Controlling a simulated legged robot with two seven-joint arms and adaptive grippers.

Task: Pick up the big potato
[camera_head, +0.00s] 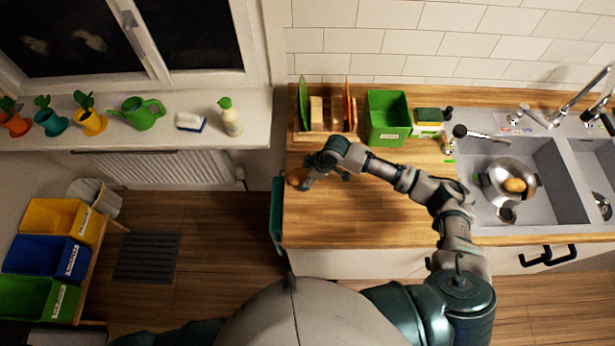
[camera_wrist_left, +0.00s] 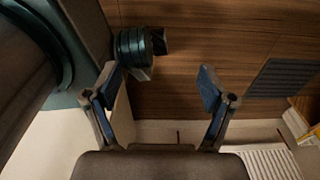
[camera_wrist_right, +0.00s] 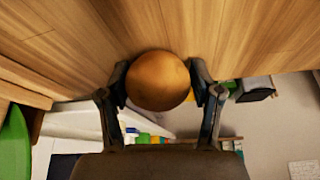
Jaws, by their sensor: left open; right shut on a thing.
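The big brown potato (camera_wrist_right: 158,80) is between the two fingers of my right gripper (camera_wrist_right: 160,92), which touch it on both sides. In the head view the potato (camera_head: 297,178) shows partly behind my right gripper (camera_head: 318,172), near the left end of the wooden counter (camera_head: 350,222). I cannot tell whether it rests on the counter or is just above it. My left gripper (camera_wrist_left: 165,92) is open and empty in the left wrist view, and it is not visible in the head view.
A steel pan (camera_head: 497,180) with a smaller yellowish potato (camera_head: 515,185) is in the sink (camera_head: 547,205). A green box (camera_head: 388,118) and a wooden rack (camera_head: 325,136) stand along the back. Coloured bins (camera_head: 62,220) stand at the lower left. The front counter is clear.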

